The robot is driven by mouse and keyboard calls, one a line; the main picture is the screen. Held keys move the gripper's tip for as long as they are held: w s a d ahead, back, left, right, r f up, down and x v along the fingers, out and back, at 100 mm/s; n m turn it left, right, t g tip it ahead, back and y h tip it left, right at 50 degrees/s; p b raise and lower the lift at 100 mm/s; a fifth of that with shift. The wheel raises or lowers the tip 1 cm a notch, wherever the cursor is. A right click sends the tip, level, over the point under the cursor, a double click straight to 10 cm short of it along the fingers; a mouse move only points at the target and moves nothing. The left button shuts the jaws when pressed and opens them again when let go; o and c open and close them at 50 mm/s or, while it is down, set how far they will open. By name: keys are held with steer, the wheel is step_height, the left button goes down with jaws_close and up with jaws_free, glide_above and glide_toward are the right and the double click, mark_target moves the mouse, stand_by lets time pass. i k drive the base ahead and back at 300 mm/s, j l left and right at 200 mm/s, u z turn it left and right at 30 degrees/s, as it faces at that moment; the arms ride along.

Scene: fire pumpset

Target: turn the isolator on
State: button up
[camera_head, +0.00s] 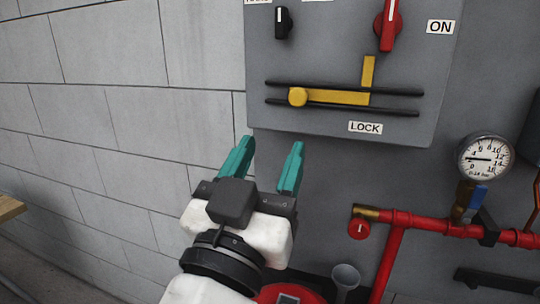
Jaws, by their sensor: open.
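The isolator is most likely the red rotary handle (389,25) with a white stripe at the top of the grey panel (345,60). Its stripe stands nearly upright, and an "ON" label (440,27) is to its right. A yellow L-shaped slider (340,97) sits between two dark rails, above a "LOCK" label (365,128); its upright arm points up below the red handle. My gripper (268,160) has teal fingers, is open and empty, and is below the panel's lower left edge, apart from the handle and slider.
A black knob (283,22) is at the panel's upper left. Red pipework (440,227) with a pressure gauge (486,158) is at the right. A grey funnel (345,278) is below. A wooden edge (10,207) is at far left. The block wall (120,100) left of the panel is clear.

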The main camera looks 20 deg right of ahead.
mark_target(388, 24)
steer(key=k+j, duration=0.8)
steer(key=j, duration=0.1)
